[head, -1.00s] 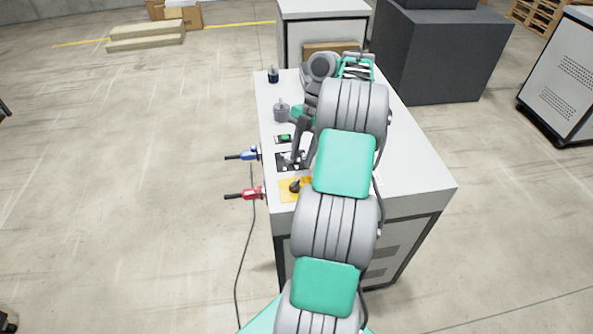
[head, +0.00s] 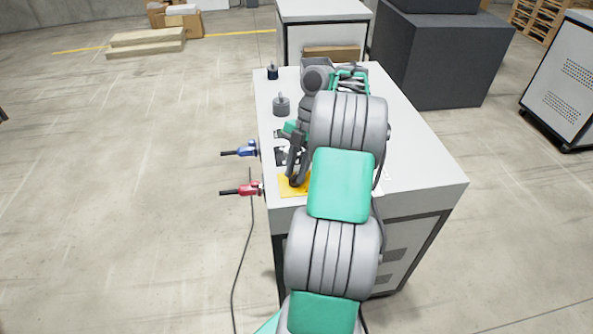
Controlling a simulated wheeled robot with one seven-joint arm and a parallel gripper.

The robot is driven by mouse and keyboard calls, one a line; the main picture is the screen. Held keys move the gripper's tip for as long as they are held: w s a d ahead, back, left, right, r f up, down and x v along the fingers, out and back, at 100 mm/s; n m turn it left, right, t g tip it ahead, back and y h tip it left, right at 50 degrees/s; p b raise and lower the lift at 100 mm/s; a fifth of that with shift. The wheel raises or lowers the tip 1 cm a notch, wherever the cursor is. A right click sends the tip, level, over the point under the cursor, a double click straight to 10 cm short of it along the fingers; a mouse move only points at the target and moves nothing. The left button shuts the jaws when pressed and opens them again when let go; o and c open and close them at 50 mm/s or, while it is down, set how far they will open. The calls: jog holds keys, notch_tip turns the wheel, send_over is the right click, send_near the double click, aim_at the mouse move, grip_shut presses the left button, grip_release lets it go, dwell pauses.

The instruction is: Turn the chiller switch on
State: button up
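A yellow plate (head: 285,190) lies on the left edge of the white cabinet top (head: 420,165). A black plate (head: 280,157) lies just behind it, partly covered by my gripper. No label is readable, so I cannot tell which is the chiller switch. My gripper (head: 295,180) points down with its dark fingertips over the yellow plate. The black knob seen on that plate earlier is now hidden by or merged with the fingers. I cannot tell whether they touch it, or whether they are open or shut.
A blue-handled connector (head: 243,150) and a red-handled connector (head: 245,189) stick out from the cabinet's left side, with a cable hanging down. A grey knobbed cylinder (head: 281,106) and a dark one (head: 272,73) stand farther back on top.

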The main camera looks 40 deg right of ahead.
grip_shut()
jog(key=shift+m, duration=0.4)
jog(key=m+b, duration=0.1)
jog(key=m+t+b, duration=0.1)
jog(key=m, duration=0.1)
jog(key=shift+s+f+t, duration=0.1)
jog(key=shift+f+t, duration=0.05)
jog(key=shift+t, duration=0.15)
jog(key=m+t+b, duration=0.1)
jog(key=m+b, duration=0.1)
jog(key=m, duration=0.2)
jog(key=shift+s+h, duration=0.1)
jog(key=shift+h, duration=0.3)
jog(key=m+t+b, duration=0.1)
jog(key=m, duration=0.1)
jog(key=m+h+b, duration=0.1)
jog(key=m, duration=0.2)
jog(key=shift+s+a+m+t+b, duration=0.1)
jog(key=shift+m+t+b, duration=0.2)
jog(key=shift+t+b, duration=0.1)
jog(key=m+h+b, duration=0.1)
jog(key=m, duration=0.1)
jog(key=m+h, duration=0.1)
jog(key=m, duration=0.1)
jog(key=shift+a+m+t+b, duration=0.1)
jog(key=shift+m+t+b, duration=0.2)
jog(key=shift+t+b, duration=0.1)
